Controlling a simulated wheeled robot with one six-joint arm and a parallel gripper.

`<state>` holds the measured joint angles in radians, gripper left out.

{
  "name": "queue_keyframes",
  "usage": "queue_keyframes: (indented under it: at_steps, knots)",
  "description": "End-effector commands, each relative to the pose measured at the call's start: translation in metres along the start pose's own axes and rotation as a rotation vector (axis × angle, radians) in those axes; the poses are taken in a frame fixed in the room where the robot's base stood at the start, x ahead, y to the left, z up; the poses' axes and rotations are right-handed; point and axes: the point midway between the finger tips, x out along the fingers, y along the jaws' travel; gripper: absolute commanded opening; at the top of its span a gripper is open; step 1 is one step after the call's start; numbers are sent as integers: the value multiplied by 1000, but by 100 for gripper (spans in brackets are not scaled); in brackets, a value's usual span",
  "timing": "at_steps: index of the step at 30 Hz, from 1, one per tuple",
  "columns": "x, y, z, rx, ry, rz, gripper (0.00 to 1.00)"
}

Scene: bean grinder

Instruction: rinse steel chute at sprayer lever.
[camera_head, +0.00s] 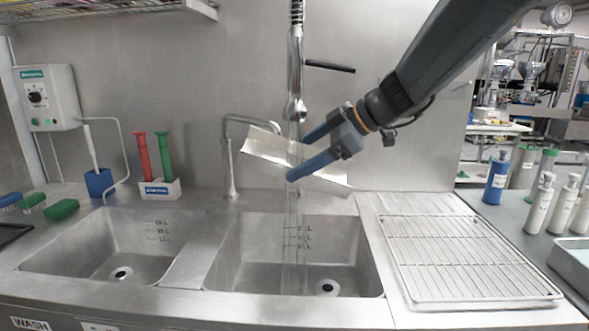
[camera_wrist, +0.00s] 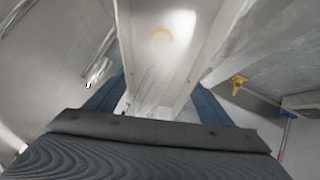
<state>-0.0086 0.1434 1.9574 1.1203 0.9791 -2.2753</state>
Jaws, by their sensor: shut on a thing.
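The steel chute (camera_head: 265,146) is a shiny bent metal channel, held tilted above the right basin with its left end higher. My gripper (camera_head: 302,158) is shut on the chute, its blue fingers around its middle. The sprayer (camera_head: 295,105) hangs from a coiled hose directly above, with its dark lever (camera_head: 330,66) sticking out to the right. Water falls from the sprayer past the chute into the right basin (camera_head: 233,262). In the wrist view the chute (camera_wrist: 160,60) runs between my fingers, and a tan ring-shaped mark shows on its surface.
A curved faucet (camera_head: 229,160) stands just behind the chute's left end. The left basin (camera_head: 75,240) is empty. A wire rack (camera_head: 470,258) lies on the clear right drainboard. Red and green brushes (camera_head: 165,155) stand at the left, and bottles (camera_head: 540,205) at the far right.

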Motion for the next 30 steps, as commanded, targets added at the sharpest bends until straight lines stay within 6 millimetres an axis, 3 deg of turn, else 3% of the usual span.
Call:
queue_keyframes:
  at_steps: [13, 30]
  knots:
    - [-3, 4, 3, 0, 0, 1, 41]
    - [2, -4, -4, 0, 0, 1, 41]
